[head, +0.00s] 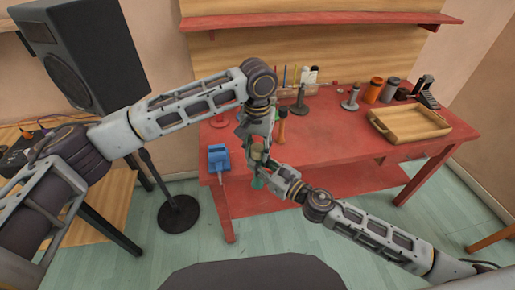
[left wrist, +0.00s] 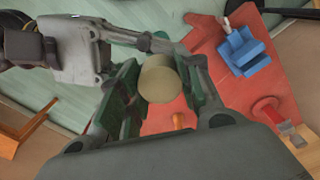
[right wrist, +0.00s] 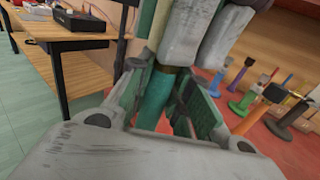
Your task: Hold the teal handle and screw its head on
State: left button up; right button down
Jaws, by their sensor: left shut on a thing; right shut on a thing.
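The teal handle (right wrist: 153,102) stands roughly upright between the pads of my right gripper (right wrist: 165,105), which is shut on it. Its lower end (head: 258,183) shows in the head view in front of the red bench. The beige cylindrical head (left wrist: 158,78) is between the green pads of my left gripper (left wrist: 155,85), which is shut on it. In the head view my left gripper (head: 256,150) is directly above my right gripper (head: 266,170), and the head and handle are in line. The joint between them is mostly hidden by the fingers, so I cannot tell how they meet.
The red bench (head: 330,140) lies behind the grippers. A blue clamp-like object (head: 218,158) is at its left front, and a mallet-like thing with an orange handle (head: 282,128) stands behind. A wooden tray (head: 410,122) is at right. A black speaker (head: 85,55) stands at left.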

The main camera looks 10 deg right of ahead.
pick_arm(q)
jog(key=m, duration=0.6)
jog(key=shift+m, duration=0.4)
jog(key=m, duration=0.7)
jog(key=o, duration=1.2)
jog(key=shift+r, duration=0.1)
notch_tip(320, 180, up, 12)
jog(key=shift+w+f, duration=0.15)
jog(key=shift+f, duration=0.05)
dwell(0.4)
